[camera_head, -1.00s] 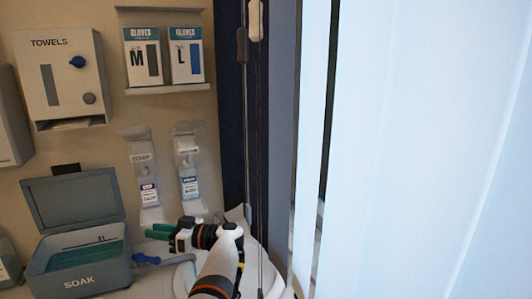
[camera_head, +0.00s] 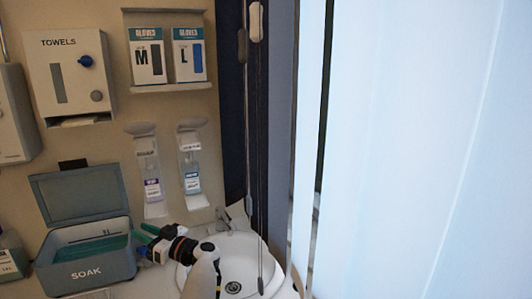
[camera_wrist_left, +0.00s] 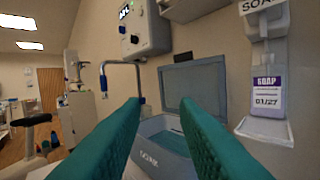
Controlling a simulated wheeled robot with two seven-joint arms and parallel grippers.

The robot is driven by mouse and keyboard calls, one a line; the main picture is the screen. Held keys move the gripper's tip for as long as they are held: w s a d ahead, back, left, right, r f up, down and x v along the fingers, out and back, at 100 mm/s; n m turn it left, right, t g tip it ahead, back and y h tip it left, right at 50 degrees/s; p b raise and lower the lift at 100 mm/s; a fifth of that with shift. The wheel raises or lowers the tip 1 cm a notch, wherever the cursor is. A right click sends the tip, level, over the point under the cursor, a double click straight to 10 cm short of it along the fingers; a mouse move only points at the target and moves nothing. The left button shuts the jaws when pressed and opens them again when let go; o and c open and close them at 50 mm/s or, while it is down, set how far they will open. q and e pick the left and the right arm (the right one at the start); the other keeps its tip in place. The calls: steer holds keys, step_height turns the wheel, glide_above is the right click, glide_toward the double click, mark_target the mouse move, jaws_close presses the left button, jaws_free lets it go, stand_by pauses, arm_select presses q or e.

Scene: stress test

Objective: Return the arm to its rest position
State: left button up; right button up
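My left gripper (camera_head: 144,240) has green fingers and reaches in from the bottom of the head view, pointing left. It is just right of the grey SOAK box (camera_head: 88,268), in front of the wall. In the left wrist view the two green fingers (camera_wrist_left: 162,108) stand apart with nothing held between them. The open SOAK box (camera_wrist_left: 165,150) shows beyond the fingers there, its lid up. Whether the gripper touches the box is not clear. My right gripper is in neither view.
A soap dispenser (camera_head: 152,185) and another bottle (camera_head: 191,178) hang on the wall behind the gripper. A towel dispenser (camera_head: 72,80) and glove boxes (camera_head: 166,55) are higher up. A pale curtain (camera_head: 420,150) fills the right.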

arm_select(q)
steer(key=a+f+m+t+h, duration=0.3)
steer(key=m+t, duration=0.2)
steer(key=t, duration=0.4)
steer(key=s+d+f+m+g+h, duration=0.1)
steer(key=s+d+f+m+h, duration=0.5)
steer(key=s+f+h, duration=0.15)
steer(key=s+d+f+m+g+h, duration=0.1)
steer(key=s+d+f+m+h, duration=0.45)
steer(key=s+h, duration=0.35)
steer(key=s+d+f+n+g, duration=0.15)
steer(key=s+g, duration=0.35)
steer(key=s, duration=0.9)
steer(key=s+d+f+g, duration=0.2)
steer(key=s+g, duration=0.3)
steer(key=s, duration=0.9)
step_height(320, 180, down, 34)
steer(key=f+g+b, duration=0.1)
steer(key=b, duration=0.8)
steer(key=s+a+f+b, duration=0.1)
steer(key=s+f+b, duration=0.3)
steer(key=s+f, duration=0.4)
steer(key=s+a+f+g+b, duration=0.1)
steer(key=s+f+b, duration=0.3)
steer(key=s+f, duration=0.5)
step_height(320, 180, down, 8)
steer(key=shift+s+a+r+m+y, duration=0.25)
steer(key=shift+s+a+m+y, duration=0.1)
steer(key=shift+a, duration=0.15)
